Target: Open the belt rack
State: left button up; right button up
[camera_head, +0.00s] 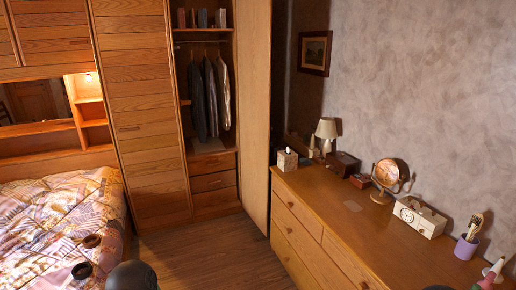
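The open wardrobe (181,140) stands at the back, with its right door (257,120) swung out toward me. Dark and pale garments (210,95) hang from a rail (203,41) inside. I cannot make out a belt rack for certain; it may be hidden by the clothes, the door or the frame. Neither gripper can be identified. A dark rounded form (132,276) at the bottom edge looks like part of my arm.
A bed (50,225) fills the lower left; two dark round forms show near its right edge, unclear what they are.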

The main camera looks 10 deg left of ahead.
aim_at(187, 102)
jog(key=i+j+u, duration=0.2)
jog(key=i+u, duration=0.3)
jog(key=i, duration=0.25)
jog(key=i+l+u, duration=0.1)
jog(key=i+u, duration=0.35)
jog(key=i, duration=2.25)
